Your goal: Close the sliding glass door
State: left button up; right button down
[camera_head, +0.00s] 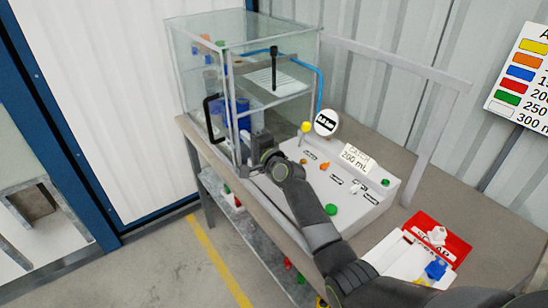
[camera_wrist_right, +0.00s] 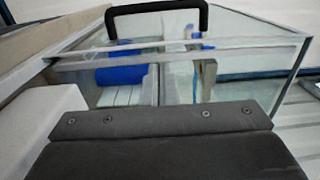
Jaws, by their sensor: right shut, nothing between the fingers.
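The glass cabinet (camera_head: 225,75) stands on the table's far end. Its sliding glass door (camera_head: 200,85) has a black bar handle (camera_head: 212,118) on the side facing the camera. The handle also shows at the top of the right wrist view (camera_wrist_right: 155,8), with glass panes below it. I cannot tell for sure how far the door stands open. My right gripper (camera_head: 260,143) is shut and empty, by the cabinet's lower front corner, to the right of the handle and apart from it. Its fingertips are hard to make out. My left gripper is not in view.
Blue containers (camera_head: 242,105) stand inside the cabinet. A white console (camera_head: 340,180) with coloured knobs and a "CATCH 200 mL" sign (camera_head: 356,158) sits right of the cabinet, beside my right arm. A red tray (camera_head: 440,240) lies nearer on the table. Floor left of the table is clear.

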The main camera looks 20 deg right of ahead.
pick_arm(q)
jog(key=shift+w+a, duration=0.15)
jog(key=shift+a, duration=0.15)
pick_arm(e)
jog(key=v, duration=0.8)
jog(key=shift+s+f, duration=0.2)
jog(key=shift+f, duration=0.1)
